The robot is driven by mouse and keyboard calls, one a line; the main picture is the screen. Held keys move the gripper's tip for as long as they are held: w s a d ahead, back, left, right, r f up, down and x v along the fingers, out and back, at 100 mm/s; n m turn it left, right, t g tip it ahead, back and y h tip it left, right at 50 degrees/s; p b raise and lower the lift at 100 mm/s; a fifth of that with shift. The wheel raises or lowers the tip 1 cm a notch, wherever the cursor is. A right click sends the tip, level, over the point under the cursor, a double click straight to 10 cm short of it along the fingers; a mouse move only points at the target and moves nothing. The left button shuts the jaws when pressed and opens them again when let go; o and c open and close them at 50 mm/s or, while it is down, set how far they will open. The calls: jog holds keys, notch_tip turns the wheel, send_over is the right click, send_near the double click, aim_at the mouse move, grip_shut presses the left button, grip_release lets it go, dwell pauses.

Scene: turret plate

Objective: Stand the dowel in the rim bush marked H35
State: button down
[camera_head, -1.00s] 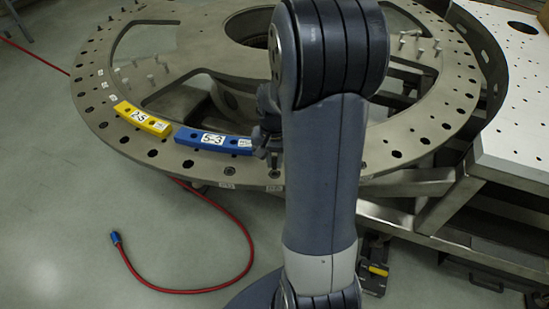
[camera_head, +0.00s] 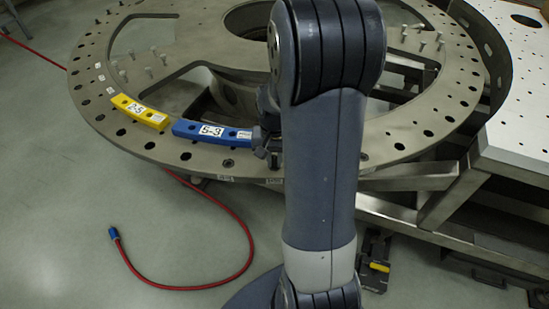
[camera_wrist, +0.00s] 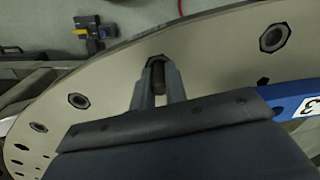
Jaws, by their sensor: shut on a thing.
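My gripper (camera_wrist: 157,77) is shut on the dowel, a short grey-brown pin (camera_wrist: 158,80) between its two fingers in the wrist view. The dowel's far end lines up with a dark-rimmed rim bush (camera_wrist: 153,60). That bush is partly hidden by the fingers, and I cannot tell whether the dowel is in it or above it. In the head view my gripper (camera_head: 268,135) is over the near rim of the grey turret plate (camera_head: 200,155), beside the blue bar, and my arm hides part of it. Small labels on the rim edge (camera_head: 226,178) are too small to read.
A blue bar (camera_head: 212,133) marked 5-3 and a yellow bar (camera_head: 140,113) marked 2-5 lie on the rim left of my gripper. The blue bar is close by at the wrist view's right. Other bushes (camera_wrist: 274,38) line the rim. A red hose (camera_head: 245,235) lies on the floor.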

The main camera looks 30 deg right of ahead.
jog(key=shift+f, duration=0.1)
jog(key=c, duration=1.3)
grip_release()
jog(key=shift+s, duration=0.1)
jog(key=shift+c, duration=0.2)
notch_tip(320, 180, up, 11)
notch_tip(320, 180, down, 11)
jog(key=shift+r, duration=0.1)
jog(key=shift+r+p, duration=1)
jog(key=shift+r, duration=0.2)
